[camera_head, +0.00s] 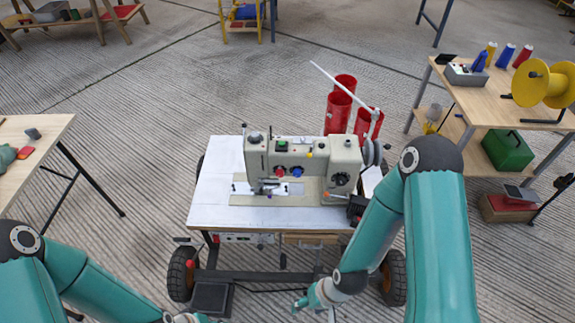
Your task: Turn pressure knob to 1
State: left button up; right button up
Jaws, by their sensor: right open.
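A cream sewing machine (303,160) stands on a white-topped wheeled cart (222,190) in the middle of the head view. Its front carries a red knob (279,171), a blue knob (297,172) and a black dial (342,180). I cannot tell which is the pressure knob, and no number is readable. My right gripper (308,302) is open, low in front of the cart and apart from the machine. My left arm enters at the lower left; its gripper is out of frame.
Red thread cones (339,108) and a thin white thread arm (340,86) stand behind the machine. A wooden table (30,140) is at left. A right-hand table (490,108) holds a yellow spool (540,84). Open concrete floor surrounds the cart.

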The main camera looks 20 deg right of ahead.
aim_at(254, 135)
jog(key=k, duration=1.15)
jog(key=u, duration=0.45)
jog(key=i, duration=1.7)
jog(key=z, duration=0.1)
